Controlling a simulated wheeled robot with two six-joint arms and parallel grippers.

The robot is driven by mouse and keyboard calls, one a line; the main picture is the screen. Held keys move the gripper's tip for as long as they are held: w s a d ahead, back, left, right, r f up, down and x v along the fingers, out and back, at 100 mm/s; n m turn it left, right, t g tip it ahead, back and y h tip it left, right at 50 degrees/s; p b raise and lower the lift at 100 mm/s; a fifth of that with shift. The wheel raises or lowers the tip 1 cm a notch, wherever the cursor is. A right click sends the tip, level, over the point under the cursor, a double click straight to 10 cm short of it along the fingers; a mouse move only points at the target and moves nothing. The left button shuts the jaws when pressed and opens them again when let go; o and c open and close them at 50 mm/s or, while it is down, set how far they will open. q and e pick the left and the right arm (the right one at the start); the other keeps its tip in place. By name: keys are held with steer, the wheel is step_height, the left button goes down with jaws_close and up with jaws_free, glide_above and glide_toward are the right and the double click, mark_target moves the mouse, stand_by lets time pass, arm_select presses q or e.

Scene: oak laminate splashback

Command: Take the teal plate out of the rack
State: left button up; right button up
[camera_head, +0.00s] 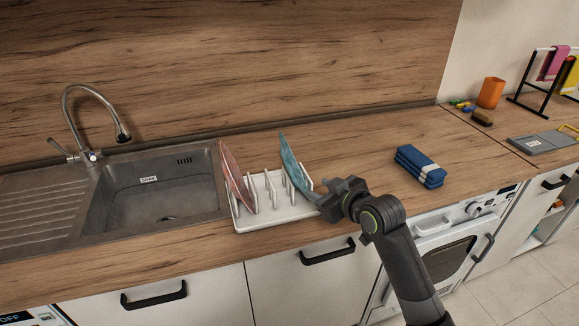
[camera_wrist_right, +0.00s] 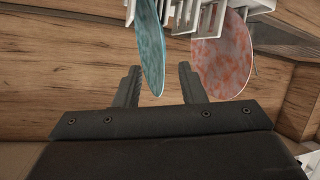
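The teal plate (camera_head: 291,160) stands on edge, slightly tilted, at the right end of the white dish rack (camera_head: 243,222). A pink plate (camera_head: 236,174) stands in the rack's left part. My right gripper (camera_head: 323,201) is at the rack's right front, by the lower edge of the teal plate. In the wrist view the right gripper (camera_wrist_right: 159,72) is open, with the teal plate (camera_wrist_right: 150,45) reaching between its two fingers. The left finger looks very near the plate; I cannot tell whether it touches. The pink plate (camera_wrist_right: 222,60) is beyond the right finger. My left gripper is out of view.
A steel sink (camera_head: 150,195) with a tap (camera_head: 95,100) is left of the rack. A blue bundle (camera_head: 420,166) lies on the worktop to the right, with clear worktop between it and the rack. An orange cup (camera_head: 490,92) and a black stand (camera_head: 541,85) are farther right.

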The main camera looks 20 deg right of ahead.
mark_target(296, 177)
steer(key=x, duration=0.5)
steer(key=shift+w+p, duration=0.3)
steer(key=shift+p, duration=0.05)
steer(key=shift+w+a+p, duration=0.2)
steer(key=shift+w+p, duration=0.1)
steer(key=shift+w, duration=0.1)
steer(key=p+x, duration=0.1)
steer(key=x, duration=0.2)
steer(key=shift+a+r, duration=0.1)
steer(key=shift+a, duration=0.05)
steer(key=shift+w+a+f, duration=0.15)
steer(key=shift+w+f, duration=0.15)
steer(key=shift+w, duration=0.3)
steer(key=shift+c, duration=0.5)
jaws_close()
